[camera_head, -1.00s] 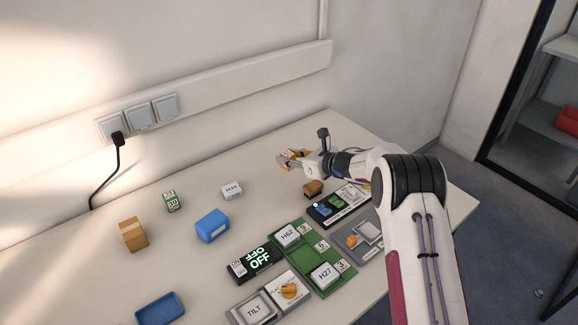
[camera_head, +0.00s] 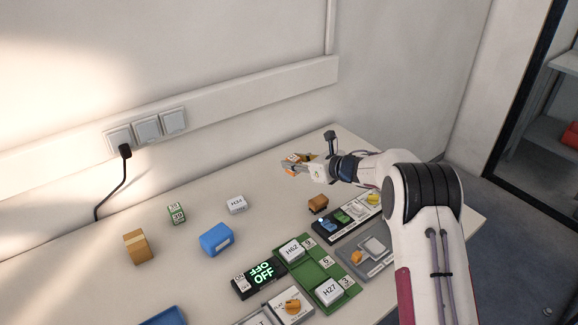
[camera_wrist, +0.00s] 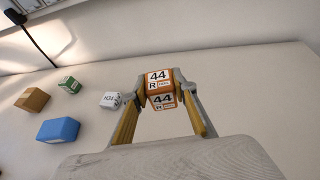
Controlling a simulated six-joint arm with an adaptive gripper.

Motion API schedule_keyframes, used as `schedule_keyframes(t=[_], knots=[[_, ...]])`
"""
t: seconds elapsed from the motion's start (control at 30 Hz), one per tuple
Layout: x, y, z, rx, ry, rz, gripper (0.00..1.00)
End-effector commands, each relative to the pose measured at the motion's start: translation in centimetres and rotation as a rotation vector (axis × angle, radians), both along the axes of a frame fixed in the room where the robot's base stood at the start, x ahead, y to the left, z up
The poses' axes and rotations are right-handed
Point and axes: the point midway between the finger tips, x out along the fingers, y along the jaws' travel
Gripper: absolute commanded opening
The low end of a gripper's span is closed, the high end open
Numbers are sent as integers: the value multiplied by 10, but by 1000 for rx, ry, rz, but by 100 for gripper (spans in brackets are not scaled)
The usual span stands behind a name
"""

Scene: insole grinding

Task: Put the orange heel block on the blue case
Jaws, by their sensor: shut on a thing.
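My gripper (camera_head: 294,163) is shut on an orange block and holds it above the back right of the table. In the wrist view the orange block (camera_wrist: 161,88) sits between the two fingertips, with white labels reading "44 R". In the head view the fingers partly cover it. A blue case (camera_head: 216,240) stands on the table, to the left of and nearer than my gripper. The blue case also shows in the wrist view (camera_wrist: 58,130) at the lower left, apart from the gripper. Its top looks bare.
A white H34 block (camera_head: 237,204), a green block (camera_head: 176,213) and a brown box (camera_head: 137,246) stand around the blue case. A blue tray (camera_head: 165,317) lies at the front. A black OFF display (camera_head: 260,277), a green tray (camera_head: 318,272) and a small brown block (camera_head: 317,203) lie to the right.

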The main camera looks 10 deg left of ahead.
Motion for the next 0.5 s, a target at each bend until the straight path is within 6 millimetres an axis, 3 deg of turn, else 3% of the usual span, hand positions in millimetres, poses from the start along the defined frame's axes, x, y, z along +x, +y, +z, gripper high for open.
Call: schedule_keyframes(t=[0.27,0.5], knots=[[-7,20,9,2,-11,26,5],[-37,70,30,-1,-26,107,5]])
